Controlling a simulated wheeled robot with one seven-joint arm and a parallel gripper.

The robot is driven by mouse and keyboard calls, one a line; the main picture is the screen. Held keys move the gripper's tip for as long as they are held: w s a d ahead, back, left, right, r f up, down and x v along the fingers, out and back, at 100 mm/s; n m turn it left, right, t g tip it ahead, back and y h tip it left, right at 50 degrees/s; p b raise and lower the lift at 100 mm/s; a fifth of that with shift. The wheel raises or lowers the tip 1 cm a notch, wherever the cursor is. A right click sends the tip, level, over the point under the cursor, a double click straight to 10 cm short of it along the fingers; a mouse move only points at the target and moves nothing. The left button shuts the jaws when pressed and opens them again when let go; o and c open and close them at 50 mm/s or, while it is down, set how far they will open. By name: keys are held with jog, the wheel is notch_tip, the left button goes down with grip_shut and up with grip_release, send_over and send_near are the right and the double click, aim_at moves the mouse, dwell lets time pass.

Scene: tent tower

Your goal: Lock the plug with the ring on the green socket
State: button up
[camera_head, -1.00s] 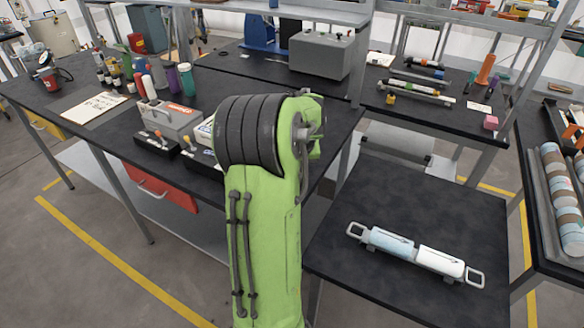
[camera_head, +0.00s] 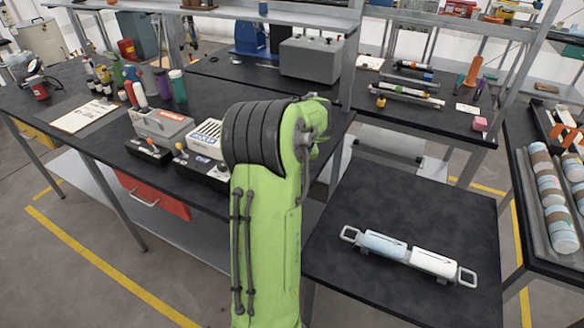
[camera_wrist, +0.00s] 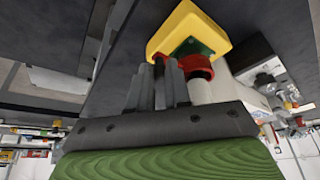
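In the wrist view, a green socket (camera_wrist: 190,47) sits on a yellow block (camera_wrist: 190,25). A red ring (camera_wrist: 196,66) is around the joint between the green part and a white cylindrical plug (camera_wrist: 201,91). Another red part shows to its left, partly hidden by grey fingers. My gripper (camera_wrist: 160,82) has its grey fingers beside the plug and close to the red ring; contact and the gap between the fingers are unclear. In the head view my green arm hides the gripper, and I cannot make out the socket or plug there.
A black table (camera_head: 345,275) at right holds a white and pale blue cylinder with end handles (camera_head: 400,253). The long bench (camera_head: 60,145) holds bottles, a grey toolbox (camera_head: 160,124) and a white device (camera_head: 206,139). A rack of striped cylinders (camera_head: 550,200) stands far right. Floor is open at lower left.

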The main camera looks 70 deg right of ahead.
jog(key=o, duration=0.4)
jog(key=shift+c, duration=0.2)
jog(key=p+v, duration=0.3)
jog(key=v, duration=1.2)
jog(key=shift+r, duration=0.35)
jog(key=shift+a, duration=0.1)
